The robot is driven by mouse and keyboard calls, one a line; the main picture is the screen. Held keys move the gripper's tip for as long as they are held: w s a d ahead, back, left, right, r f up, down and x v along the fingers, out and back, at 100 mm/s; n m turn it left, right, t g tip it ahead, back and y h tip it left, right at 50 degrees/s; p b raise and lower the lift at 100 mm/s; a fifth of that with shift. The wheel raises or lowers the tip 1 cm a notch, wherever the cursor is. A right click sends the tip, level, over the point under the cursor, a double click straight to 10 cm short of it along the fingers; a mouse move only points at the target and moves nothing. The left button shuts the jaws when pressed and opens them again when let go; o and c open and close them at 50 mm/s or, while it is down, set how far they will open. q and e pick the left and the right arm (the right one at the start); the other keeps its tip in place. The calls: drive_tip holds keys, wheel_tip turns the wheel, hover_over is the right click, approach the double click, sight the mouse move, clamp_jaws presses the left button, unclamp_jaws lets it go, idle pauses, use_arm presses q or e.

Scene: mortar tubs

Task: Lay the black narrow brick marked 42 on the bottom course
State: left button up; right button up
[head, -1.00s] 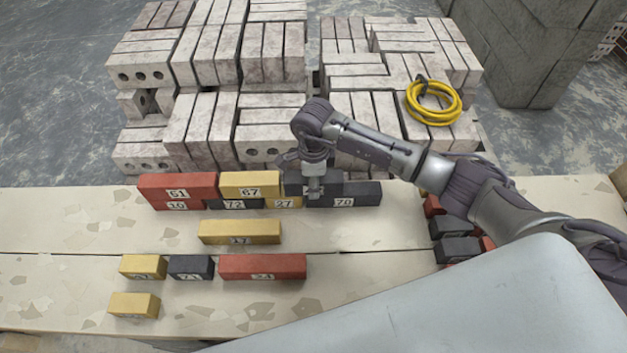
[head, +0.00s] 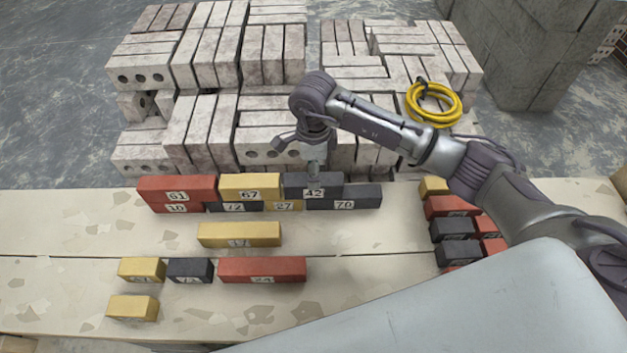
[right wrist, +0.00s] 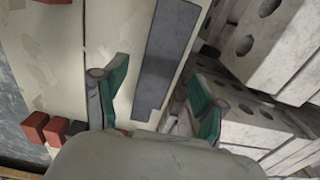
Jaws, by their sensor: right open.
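The black brick marked 42 (head: 328,192) lies in the upper row of the small wall, right of the yellow brick 67 (head: 250,184). It rests over the black brick 70 (head: 360,197) and the yellow brick 27 (head: 283,206). My right gripper (head: 313,172) is open just above brick 42. In the right wrist view, black brick surface (right wrist: 165,50) shows beyond and between the spread green-padded fingers (right wrist: 158,98), with nothing gripped. Brick 42's number is not readable there. My left gripper is not in view.
Red bricks 61 (head: 176,187) and 10 (head: 172,208) form the wall's left end. A long yellow brick (head: 240,234) and several loose bricks lie nearer. More bricks are stacked at right (head: 455,229).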

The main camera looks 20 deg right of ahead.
wheel_tip(320, 180, up, 6)
drive_tip(key=shift+f, duration=0.1)
